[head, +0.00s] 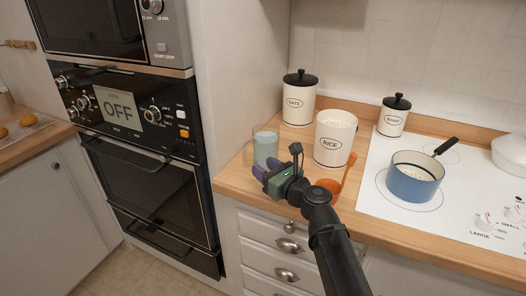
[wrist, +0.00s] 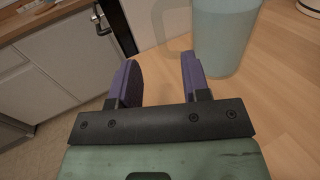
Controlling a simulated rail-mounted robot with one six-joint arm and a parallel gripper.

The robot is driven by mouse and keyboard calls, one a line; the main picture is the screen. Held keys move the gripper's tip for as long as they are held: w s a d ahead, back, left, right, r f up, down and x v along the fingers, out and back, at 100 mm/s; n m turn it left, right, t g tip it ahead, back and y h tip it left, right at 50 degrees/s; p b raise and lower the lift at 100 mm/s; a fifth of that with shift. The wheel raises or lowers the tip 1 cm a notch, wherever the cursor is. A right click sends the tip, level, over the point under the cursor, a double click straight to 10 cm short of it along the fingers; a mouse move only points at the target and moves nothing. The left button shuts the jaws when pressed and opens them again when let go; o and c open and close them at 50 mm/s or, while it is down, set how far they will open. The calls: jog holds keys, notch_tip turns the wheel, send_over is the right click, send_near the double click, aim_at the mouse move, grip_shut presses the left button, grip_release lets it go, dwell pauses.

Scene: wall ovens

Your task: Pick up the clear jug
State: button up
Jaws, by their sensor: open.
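The clear jug (head: 266,147) stands upright on the wooden counter, left of the rice canister, and looks pale blue-green. In the wrist view the jug (wrist: 225,35) is at the top right, just beyond and to the right of the right-hand finger. My gripper (head: 264,172) is at the counter's front edge, just in front of the jug. In the wrist view my gripper (wrist: 157,75) has its two purple fingers apart with nothing between them. The jug's lower front is partly hidden by my gripper in the head view.
The open rice canister (head: 333,142) stands close right of the jug, with the oats canister (head: 298,101) behind. An orange spoon (head: 346,175) lies right of my gripper. A blue pot (head: 414,180) stands on the white hob. The tall oven unit (head: 135,115) is at left.

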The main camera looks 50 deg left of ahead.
aim_at(246, 155)
jog(key=a, duration=0.9)
jog(key=shift+s+a+f, duration=0.1)
jog(key=shift+s, duration=0.25)
grip_shut()
